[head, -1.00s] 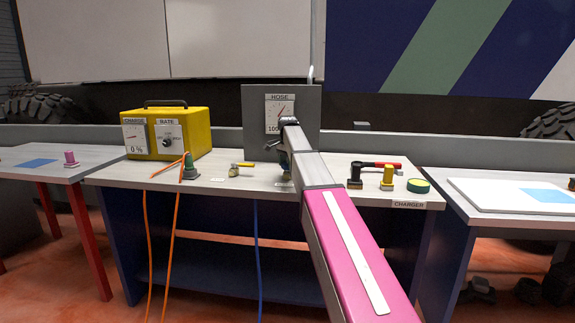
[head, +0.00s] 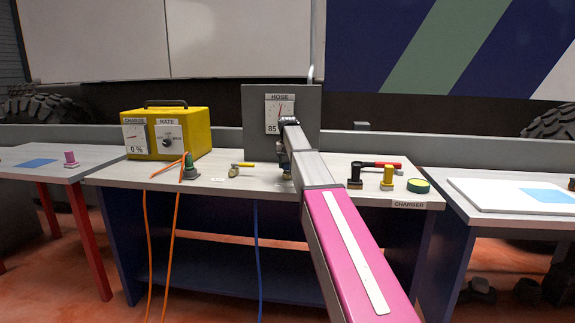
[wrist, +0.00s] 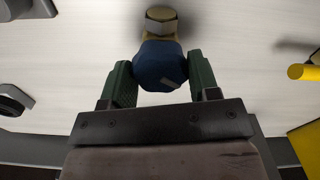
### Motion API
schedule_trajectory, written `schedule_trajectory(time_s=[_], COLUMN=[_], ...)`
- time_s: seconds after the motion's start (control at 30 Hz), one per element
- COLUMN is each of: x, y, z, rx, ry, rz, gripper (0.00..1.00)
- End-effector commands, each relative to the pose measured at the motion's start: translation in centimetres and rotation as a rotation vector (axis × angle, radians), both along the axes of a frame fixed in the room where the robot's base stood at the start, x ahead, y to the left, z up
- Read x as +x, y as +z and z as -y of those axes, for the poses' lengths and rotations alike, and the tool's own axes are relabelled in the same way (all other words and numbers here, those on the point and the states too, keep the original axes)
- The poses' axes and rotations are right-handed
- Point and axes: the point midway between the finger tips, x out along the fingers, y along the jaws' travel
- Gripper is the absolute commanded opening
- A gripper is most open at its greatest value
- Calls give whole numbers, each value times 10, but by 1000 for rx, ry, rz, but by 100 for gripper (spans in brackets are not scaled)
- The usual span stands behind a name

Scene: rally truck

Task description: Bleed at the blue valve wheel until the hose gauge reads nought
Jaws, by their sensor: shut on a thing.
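In the wrist view the blue valve wheel (wrist: 160,66) sits between the two green fingers of my gripper (wrist: 162,84), which is shut on it. A brass-coloured fitting (wrist: 161,18) shows just beyond the wheel. In the head view my arm hides the wheel and most of my gripper (head: 287,162).
A yellow charger box (head: 190,128) and a green plug (head: 189,168) with an orange cable stand at the left. A yellow-handled valve (head: 240,169) lies left of my gripper.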

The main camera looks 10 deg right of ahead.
Motion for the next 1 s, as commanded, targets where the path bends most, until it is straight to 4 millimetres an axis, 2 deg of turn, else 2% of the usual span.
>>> schedule_trajectory(time_s=[1.0], x=[0], y=[1], z=[0], rx=[0], ry=[940], rz=[1], gripper=[32])
